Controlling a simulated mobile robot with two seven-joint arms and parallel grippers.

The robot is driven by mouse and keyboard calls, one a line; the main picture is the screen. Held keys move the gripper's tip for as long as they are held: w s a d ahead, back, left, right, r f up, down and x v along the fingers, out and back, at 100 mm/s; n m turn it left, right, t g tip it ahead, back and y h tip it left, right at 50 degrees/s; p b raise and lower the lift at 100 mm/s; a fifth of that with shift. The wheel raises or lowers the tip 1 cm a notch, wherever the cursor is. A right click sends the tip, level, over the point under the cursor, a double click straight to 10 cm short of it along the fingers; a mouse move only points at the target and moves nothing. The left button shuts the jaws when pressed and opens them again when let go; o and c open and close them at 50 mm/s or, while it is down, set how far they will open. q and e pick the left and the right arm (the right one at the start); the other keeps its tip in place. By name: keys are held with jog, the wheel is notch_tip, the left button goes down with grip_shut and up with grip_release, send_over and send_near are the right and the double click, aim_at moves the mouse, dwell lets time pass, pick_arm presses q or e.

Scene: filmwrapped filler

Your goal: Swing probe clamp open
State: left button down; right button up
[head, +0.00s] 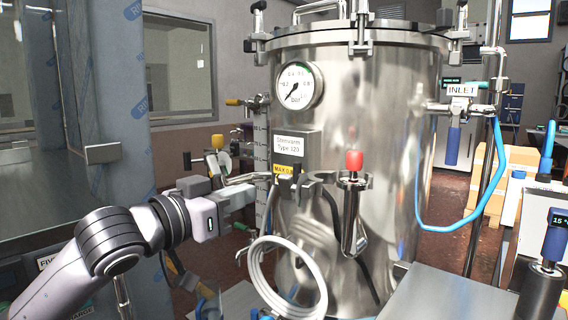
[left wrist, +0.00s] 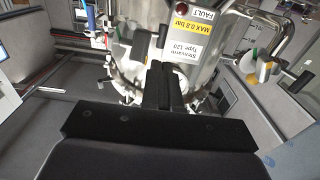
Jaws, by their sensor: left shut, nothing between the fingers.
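A shiny steel vessel (head: 390,110) stands upright in the middle, with toggle clamps such as this one (head: 361,35) around its lid rim. A metal fitting with a red knob (head: 354,160) projects from its front. I cannot tell which part is the probe clamp. My left gripper (head: 250,190) is shut and empty, at the vessel's left side below the label plate. In the left wrist view its black fingers (left wrist: 161,85) are together, pointing at the vessel's lower part near the upside-down label (left wrist: 177,53). Contact with the vessel cannot be made out. My right gripper is out of view.
A pressure gauge (head: 298,86) and a yellow-handled valve (head: 246,101) are on the vessel. A white coiled hose (head: 262,272) hangs low in front. A blue hose (head: 450,228) loops right from the inlet. A blue-and-black device (head: 543,270) stands at right. Cardboard boxes (head: 510,165) are behind.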

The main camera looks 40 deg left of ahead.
pick_arm(q)
jog(key=p, duration=0.6)
send_near(295, 175)
jog(key=shift+y, duration=0.3)
jog(key=w, duration=0.7)
jog(key=shift+d, duration=0.25)
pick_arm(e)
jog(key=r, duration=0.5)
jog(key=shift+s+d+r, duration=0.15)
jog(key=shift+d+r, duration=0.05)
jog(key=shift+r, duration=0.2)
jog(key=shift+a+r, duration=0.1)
